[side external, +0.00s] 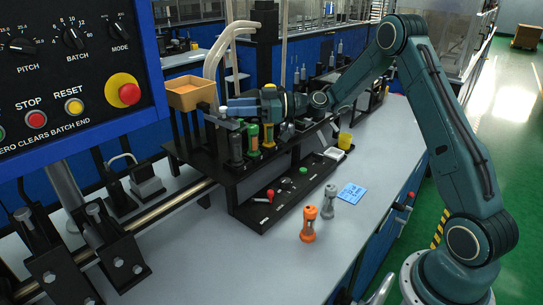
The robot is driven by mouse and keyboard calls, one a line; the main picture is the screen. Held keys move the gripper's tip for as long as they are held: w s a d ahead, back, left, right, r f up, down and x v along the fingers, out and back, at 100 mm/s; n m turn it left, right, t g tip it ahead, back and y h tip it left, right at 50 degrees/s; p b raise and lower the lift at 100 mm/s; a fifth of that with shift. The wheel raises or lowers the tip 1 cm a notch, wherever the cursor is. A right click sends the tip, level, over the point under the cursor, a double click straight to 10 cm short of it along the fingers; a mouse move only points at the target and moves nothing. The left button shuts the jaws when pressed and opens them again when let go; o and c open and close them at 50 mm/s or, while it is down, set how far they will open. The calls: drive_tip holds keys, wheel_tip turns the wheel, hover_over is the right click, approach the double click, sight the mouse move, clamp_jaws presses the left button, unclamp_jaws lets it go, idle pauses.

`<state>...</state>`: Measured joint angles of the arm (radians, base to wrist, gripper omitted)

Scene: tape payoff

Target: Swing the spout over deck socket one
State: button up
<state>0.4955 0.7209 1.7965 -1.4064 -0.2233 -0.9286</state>
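My gripper (238,106) reaches in from the right, low over the left end of the raised black deck (230,176). It is beside a small silver fitting (224,116) under the hopper's right side; this may be the spout, but it is too small to be sure. I cannot tell whether the fingers touch it or are open. On the deck below stand a dark cylinder (235,150), a green-topped one (252,139) and a yellow-topped one (268,136). The deck sockets are not clearly visible and I cannot tell which is socket one.
A tan open box (191,92) stands left of my gripper, with pale hoses (216,58) behind. A control panel (75,65) fills the upper left. The grey bench front is mostly clear.

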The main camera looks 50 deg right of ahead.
drive_tip(key=shift+v, duration=1.9)
drive_tip(key=shift+s+a+r, duration=0.1)
drive_tip(key=shift+a, duration=0.05)
drive_tip(key=s+a+r+g+h, duration=0.3)
drive_tip(key=s+a+g+h, duration=0.25)
drive_tip(key=s+a, duration=0.45)
drive_tip(key=s+d+m+h, duration=0.3)
drive_tip(key=s+m, duration=0.1)
drive_tip(key=s, duration=0.8)
drive_tip(key=s+d+m+g+h, duration=0.1)
drive_tip(key=s+d+m+h, duration=0.2)
drive_tip(key=s, duration=1)
drive_tip(key=shift+f+m+h, duration=0.45)
drive_tip(key=shift+m+h, duration=0.3)
drive_tip(key=shift+m, duration=0.35)
drive_tip(key=shift+d+g, duration=0.15)
drive_tip(key=shift+g, duration=0.1)
